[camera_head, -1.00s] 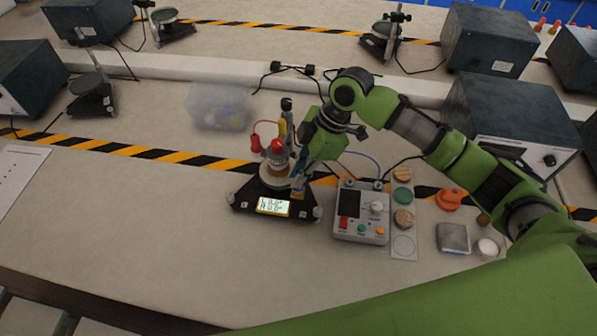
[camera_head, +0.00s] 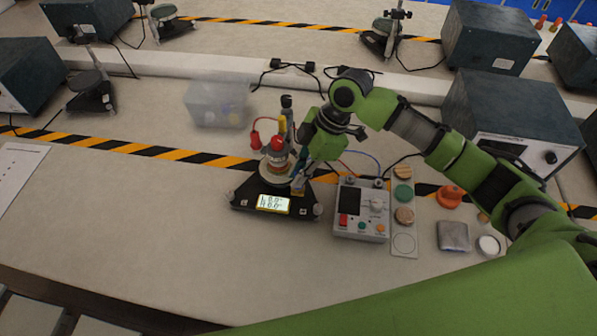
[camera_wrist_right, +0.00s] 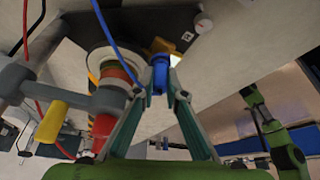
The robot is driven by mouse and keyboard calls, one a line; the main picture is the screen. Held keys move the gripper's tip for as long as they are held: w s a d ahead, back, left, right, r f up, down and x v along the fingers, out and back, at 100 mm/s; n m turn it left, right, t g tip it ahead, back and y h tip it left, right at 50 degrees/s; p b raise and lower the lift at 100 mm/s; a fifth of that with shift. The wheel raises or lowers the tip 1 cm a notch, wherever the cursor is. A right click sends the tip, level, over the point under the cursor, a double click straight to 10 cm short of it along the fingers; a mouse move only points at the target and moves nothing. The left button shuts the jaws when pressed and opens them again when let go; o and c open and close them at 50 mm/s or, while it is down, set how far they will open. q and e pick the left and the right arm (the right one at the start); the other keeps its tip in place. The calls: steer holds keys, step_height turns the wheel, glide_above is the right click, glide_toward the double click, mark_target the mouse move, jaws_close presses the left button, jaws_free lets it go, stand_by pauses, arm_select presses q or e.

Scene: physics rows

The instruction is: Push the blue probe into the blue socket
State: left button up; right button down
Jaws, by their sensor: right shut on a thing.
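My right gripper (camera_head: 299,181) is at the right side of a black-based apparatus (camera_head: 240,196) with a lit display (camera_head: 273,204) and a round stack topped in red (camera_head: 277,145). In the right wrist view its fingers (camera_wrist_right: 159,92) are shut on the blue probe (camera_wrist_right: 160,73), whose blue cable (camera_wrist_right: 103,22) runs up to the left. The probe's far end is close to an orange-yellow part (camera_wrist_right: 161,46) beside the stack. I cannot make out the blue socket; the probe and fingers may cover it. My left gripper is out of view.
A red plug (camera_head: 255,140) and a yellow one (camera_head: 282,124) are at the stand behind the stack. A grey control box (camera_head: 349,225) is close on the right. A clear bin (camera_head: 216,104) stands behind left. The bench front is clear.

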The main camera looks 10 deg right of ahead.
steer(key=shift+f, duration=0.15)
steer(key=c, duration=2)
jaws_free()
steer(key=shift+o, duration=1.2)
step_height(320, 180, up, 8)
steer(key=p, duration=0.8)
steer(key=shift+f, duration=0.25)
